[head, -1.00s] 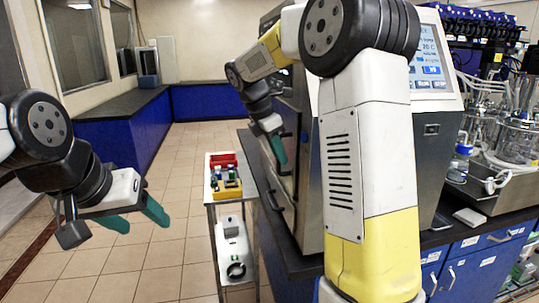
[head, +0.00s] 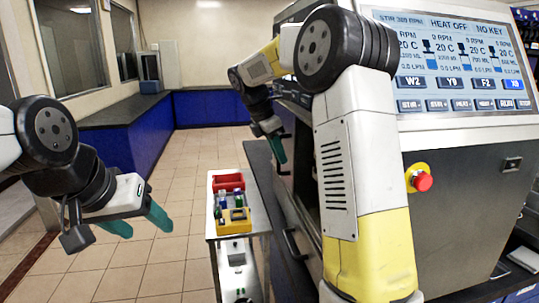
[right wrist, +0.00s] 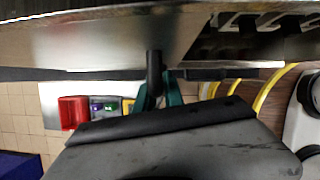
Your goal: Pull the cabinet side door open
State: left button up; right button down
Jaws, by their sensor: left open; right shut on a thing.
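The steel cabinet (head: 450,195) with a control screen (head: 455,70) fills the right of the head view. Its side faces the aisle, partly hidden behind my right arm. My right gripper (head: 279,150) is at that side; in the right wrist view its teal fingers (right wrist: 160,92) are shut on a dark handle (right wrist: 154,68). The handle stands out from a steel panel (right wrist: 110,42), which I take for the side door. How far it stands open I cannot tell. My left gripper (head: 138,222) is open and empty over the floor at the left.
A small cart (head: 250,222) with a red bin (head: 228,182) and a yellow rack (head: 234,222) stands beside the cabinet. A red stop button (head: 423,181) is on the cabinet front. Blue counters (head: 205,108) line the back. Tiled floor is free left of the cart.

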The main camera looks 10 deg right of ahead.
jog(key=shift+w, duration=0.45)
jog(key=c, duration=1.5)
grip_release()
jog(key=shift+o, duration=0.2)
jog(key=v, duration=0.8)
jog(key=shift+s+f, duration=0.1)
